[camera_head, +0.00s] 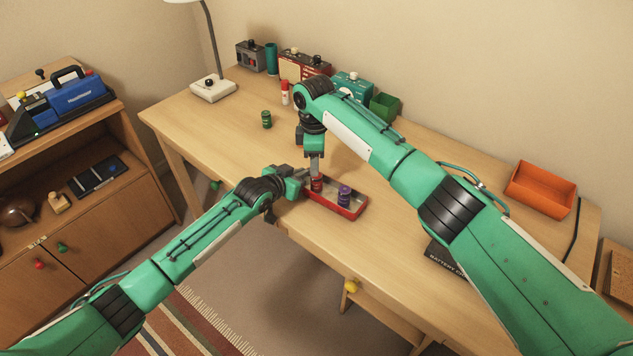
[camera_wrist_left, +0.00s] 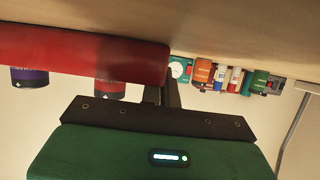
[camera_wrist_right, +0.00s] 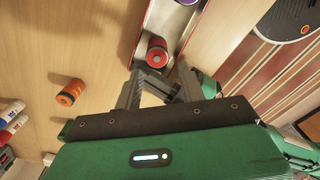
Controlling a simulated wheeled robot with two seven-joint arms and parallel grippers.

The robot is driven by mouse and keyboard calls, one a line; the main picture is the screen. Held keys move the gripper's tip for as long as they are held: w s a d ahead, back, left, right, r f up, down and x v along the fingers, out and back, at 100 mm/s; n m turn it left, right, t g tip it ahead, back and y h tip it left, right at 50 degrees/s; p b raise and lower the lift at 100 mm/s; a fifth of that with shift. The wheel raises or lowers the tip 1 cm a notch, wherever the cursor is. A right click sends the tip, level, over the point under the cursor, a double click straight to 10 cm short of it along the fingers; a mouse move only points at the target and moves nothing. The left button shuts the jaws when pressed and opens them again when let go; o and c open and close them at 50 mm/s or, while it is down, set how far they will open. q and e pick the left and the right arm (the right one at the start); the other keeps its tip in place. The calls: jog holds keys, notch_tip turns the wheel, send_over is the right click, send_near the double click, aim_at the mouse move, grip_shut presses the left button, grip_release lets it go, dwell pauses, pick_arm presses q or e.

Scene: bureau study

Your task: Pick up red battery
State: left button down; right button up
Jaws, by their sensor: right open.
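The red battery (camera_head: 317,184) stands upright in the left part of a shallow red tray (camera_head: 350,212). A purple battery (camera_head: 345,195) stands in the tray to its right. My right gripper (camera_head: 315,172) points down at the red battery, its fingers open. In the right wrist view the red battery (camera_wrist_right: 157,50) shows just beyond the spread fingertips (camera_wrist_right: 158,80), not clasped. My left gripper (camera_head: 307,178) is at the tray's left end. In the left wrist view its fingers (camera_wrist_left: 163,90) are close together at the tray's end wall (camera_wrist_left: 90,55), apparently clamped on it.
A green battery (camera_head: 266,119) stands on the desk (camera_head: 220,130). An orange battery (camera_wrist_right: 70,92) shows in the right wrist view. A lamp (camera_head: 212,88), boxes and a green bin (camera_head: 384,105) line the back. An orange bin (camera_head: 540,188) is at right.

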aim_at(316, 181)
jog(key=f, duration=0.8)
jog(key=shift+w+d+f, duration=0.15)
jog(key=shift+w, duration=0.05)
jog(key=c, duration=0.8)
notch_tip(316, 181, up, 10)
jog(key=shift+r, duration=0.1)
pick_arm(q)
jog(key=c, duration=2.1)
grip_release()
jog(key=o, duration=0.5)
jog(key=v, duration=1.2)
